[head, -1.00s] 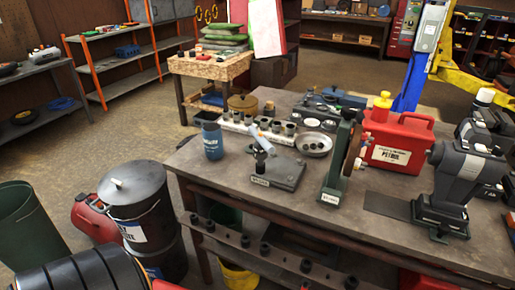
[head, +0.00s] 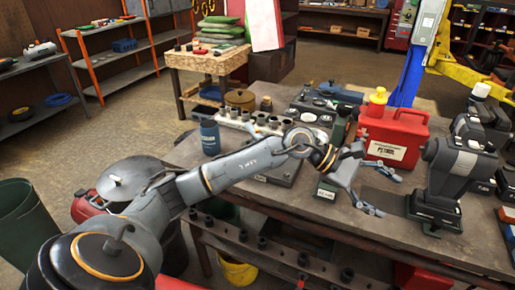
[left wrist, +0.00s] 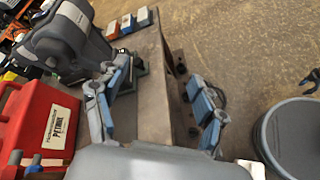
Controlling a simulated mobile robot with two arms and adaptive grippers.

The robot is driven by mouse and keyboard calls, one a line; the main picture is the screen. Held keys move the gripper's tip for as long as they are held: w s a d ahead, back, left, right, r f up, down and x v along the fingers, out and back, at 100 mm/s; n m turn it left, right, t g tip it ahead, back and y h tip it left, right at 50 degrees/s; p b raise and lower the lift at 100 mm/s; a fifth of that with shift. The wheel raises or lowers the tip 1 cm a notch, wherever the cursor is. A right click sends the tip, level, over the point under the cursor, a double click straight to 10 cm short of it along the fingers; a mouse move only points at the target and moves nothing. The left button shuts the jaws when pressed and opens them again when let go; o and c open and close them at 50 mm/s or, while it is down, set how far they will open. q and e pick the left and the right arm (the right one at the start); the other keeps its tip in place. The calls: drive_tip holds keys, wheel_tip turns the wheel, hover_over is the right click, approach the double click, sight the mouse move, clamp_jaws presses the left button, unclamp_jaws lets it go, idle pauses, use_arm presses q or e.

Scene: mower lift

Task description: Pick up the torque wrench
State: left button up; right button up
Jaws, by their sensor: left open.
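I cannot make out a torque wrench for certain in either view. My left gripper (head: 383,193) reaches across the workbench (head: 290,213) from the left. Its fingers are spread over the bench top, between the red petrol can and the grey bench machine (head: 460,165). In the left wrist view, my left gripper (left wrist: 157,82) is open and empty, with bare bench top and the bench edge between its fingers. The left arm hides part of the bench middle and the stand there. No right gripper is recognisable.
The red petrol can (head: 392,137) stands behind the gripper; it also shows in the left wrist view (left wrist: 35,125). A blue can (head: 209,138) and a row of sockets (head: 255,122) stand farther left. A drum (head: 130,185) and green bin (head: 20,215) stand on the floor.

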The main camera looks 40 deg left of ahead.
use_arm(q)
drive_tip(key=w+a+m+y, duration=0.2)
drive_tip(key=a+m+y, duration=0.35)
drive_tip(key=a, duration=0.85)
drive_tip(key=g+y, duration=0.2)
drive_tip(key=y, duration=0.8)
approach(258, 135)
drive_tip(key=p+x, duration=0.1)
drive_tip(key=x, duration=0.6)
drive_tip(key=shift+f+p, duration=0.25)
drive_tip(key=shift+p, duration=0.1)
drive_tip(key=shift+w+a+f, duration=0.15)
drive_tip(key=shift+a+f, duration=0.05)
drive_tip(key=shift+f, duration=0.35)
drive_tip(key=shift+w+a+f+p, duration=0.1)
drive_tip(key=shift+f+p, duration=0.15)
drive_tip(key=shift+p, duration=0.1)
drive_tip(key=p+x, duration=0.1)
drive_tip(key=x, duration=0.2)
drive_tip(key=shift+w+a+f+p, duration=0.1)
drive_tip(key=shift+a+f+p, duration=0.15)
drive_tip(key=shift+p, duration=0.15)
drive_tip(key=shift+w+a+f, duration=0.1)
drive_tip(key=shift+w+f, duration=0.05)
drive_tip(key=shift+f, duration=0.3)
